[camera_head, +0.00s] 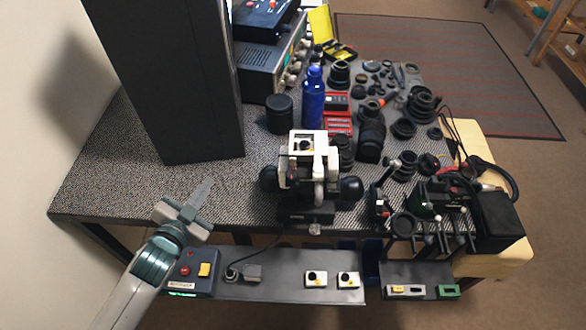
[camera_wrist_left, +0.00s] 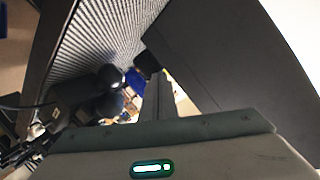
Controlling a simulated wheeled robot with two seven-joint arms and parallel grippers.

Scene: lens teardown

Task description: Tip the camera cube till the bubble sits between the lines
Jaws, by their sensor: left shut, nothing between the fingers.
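Two small white cubes with dark round spots, the left cube (camera_head: 315,279) and the right cube (camera_head: 347,280), sit on the grey shelf below the table's front edge. I cannot tell whether either is the camera cube. A pale bar with a yellow-green window (camera_head: 406,290), perhaps a level, lies on the shelf to the right; its bubble and lines are too small to see. My left gripper (camera_head: 207,184) is shut and empty above the table's front left, well apart from the cubes. Its fingers also show in the left wrist view (camera_wrist_left: 156,96). My right gripper is out of view.
A white instrument with black knobs (camera_head: 311,170) stands mid-table. A tall dark panel (camera_head: 190,90) rises behind my left gripper. A control box with red and yellow buttons (camera_head: 192,272) is on the shelf's left. Lens parts, a blue bottle (camera_head: 313,100) and tools crowd the right.

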